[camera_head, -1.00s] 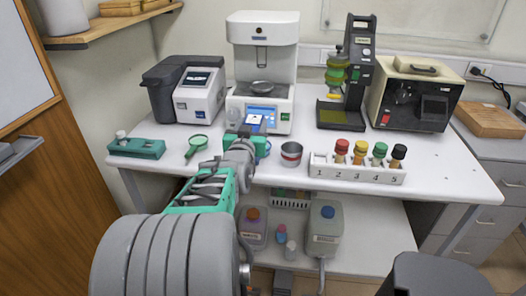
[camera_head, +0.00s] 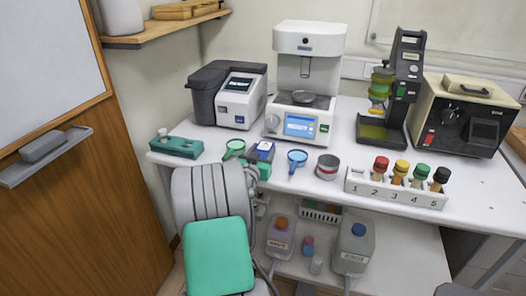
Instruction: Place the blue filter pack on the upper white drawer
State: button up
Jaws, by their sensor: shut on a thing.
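The blue filter pack (camera_head: 264,149) shows in the head view at the front left of the white lab table, between a green-rimmed magnifier-like tool and a blue funnel-like tool. My gripper (camera_head: 258,162) is shut on it; my arm hides much of the hand. Whether the pack touches the tabletop I cannot tell. A pale drawer cabinet (camera_head: 503,268) is partly in view at the lower right edge, far from my gripper. I cannot make out which of its drawers is the upper white one.
A white machine (camera_head: 304,85) stands behind the pack. A numbered rack (camera_head: 395,190) with several capped bottles, a metal cup (camera_head: 327,167) and a teal tray (camera_head: 176,147) line the table front. Jugs (camera_head: 353,250) stand on the shelf below. A wooden wall panel is close on the left.

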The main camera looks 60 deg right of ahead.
jog(key=shift+f, duration=0.15)
jog(key=o, duration=1.1)
jog(key=shift+f, duration=0.1)
jog(key=shift+c, duration=0.2)
jog(key=o, duration=0.5)
jog(key=shift+c, duration=0.2)
